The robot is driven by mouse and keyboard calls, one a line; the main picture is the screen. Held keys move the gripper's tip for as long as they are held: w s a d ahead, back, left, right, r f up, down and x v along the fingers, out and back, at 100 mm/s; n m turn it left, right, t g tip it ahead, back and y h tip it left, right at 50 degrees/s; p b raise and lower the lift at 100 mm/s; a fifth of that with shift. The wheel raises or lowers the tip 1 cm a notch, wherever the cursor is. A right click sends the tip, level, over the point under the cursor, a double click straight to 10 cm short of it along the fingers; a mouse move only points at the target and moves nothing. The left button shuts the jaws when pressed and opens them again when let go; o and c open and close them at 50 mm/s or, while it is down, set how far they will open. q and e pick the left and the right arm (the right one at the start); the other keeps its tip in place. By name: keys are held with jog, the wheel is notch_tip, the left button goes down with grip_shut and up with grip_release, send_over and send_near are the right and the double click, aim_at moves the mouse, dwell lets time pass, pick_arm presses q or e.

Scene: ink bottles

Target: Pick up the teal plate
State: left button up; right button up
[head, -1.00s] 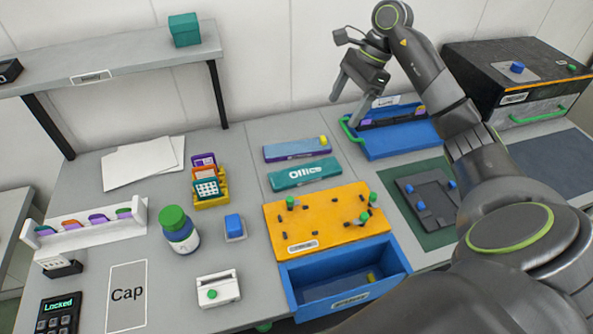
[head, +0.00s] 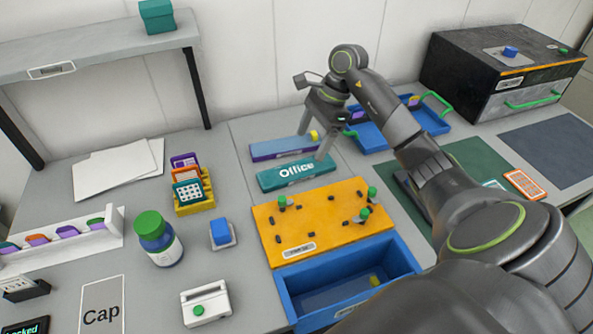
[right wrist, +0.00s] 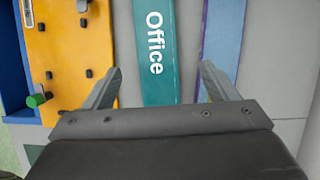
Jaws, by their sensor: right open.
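The teal plate (head: 275,179) is a long flat bar with white "Office" lettering, lying on the grey table behind the orange board. My right gripper (head: 311,146) is above it, pointing down, open and empty. In the right wrist view the teal plate (right wrist: 158,80) runs between the two spread fingers (right wrist: 160,73); its near end is hidden behind the gripper body. I cannot tell the exact height of the fingertips over it. My left gripper is not in view.
A purple-blue plate (head: 276,150) with a yellow end lies just behind the teal one. The orange pegboard (head: 334,217) stands in front, above an open blue drawer (head: 401,262). A blue tray (head: 366,136) is to the right. Card holder (head: 196,206) stands left.

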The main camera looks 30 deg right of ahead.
aim_at(298, 169)
jog(key=shift+x, duration=1.2)
jog(key=p+x, duration=0.1)
jog(key=x, duration=0.1)
jog(key=p+x, duration=0.1)
jog(key=x, duration=0.1)
jog(key=shift+s+a, duration=0.2)
jog(key=shift+a, duration=0.1)
jog(key=shift+a+f, duration=0.15)
jog(key=shift+f, duration=0.35)
jog(key=c, duration=1.2)
